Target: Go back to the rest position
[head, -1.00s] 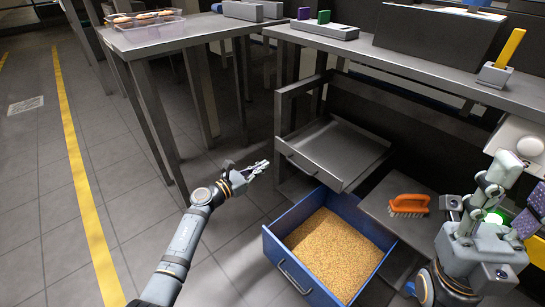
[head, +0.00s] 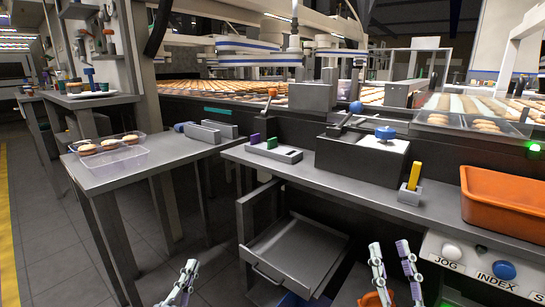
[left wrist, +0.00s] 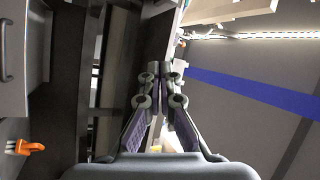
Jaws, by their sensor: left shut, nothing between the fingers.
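My left gripper (head: 190,266) is low in the head view, left of the open grey drawer (head: 296,252). Its fingers are together and empty. In the left wrist view its two dark-padded fingers (left wrist: 164,72) meet at the tips with nothing between them. My right gripper (head: 390,247) is at the bottom right of the head view, in front of the workbench (head: 330,182). Its two purple-padded fingers stand apart with nothing seen between the tips. An orange object (head: 375,299) shows partly below it, mostly hidden.
A side table (head: 115,170) at left holds a clear tray (head: 128,157) with several biscuits. The bench bears a yellow-handled tool (head: 414,177) and an orange bin (head: 497,200). A button panel (head: 478,268) is at right. Floor at left is open.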

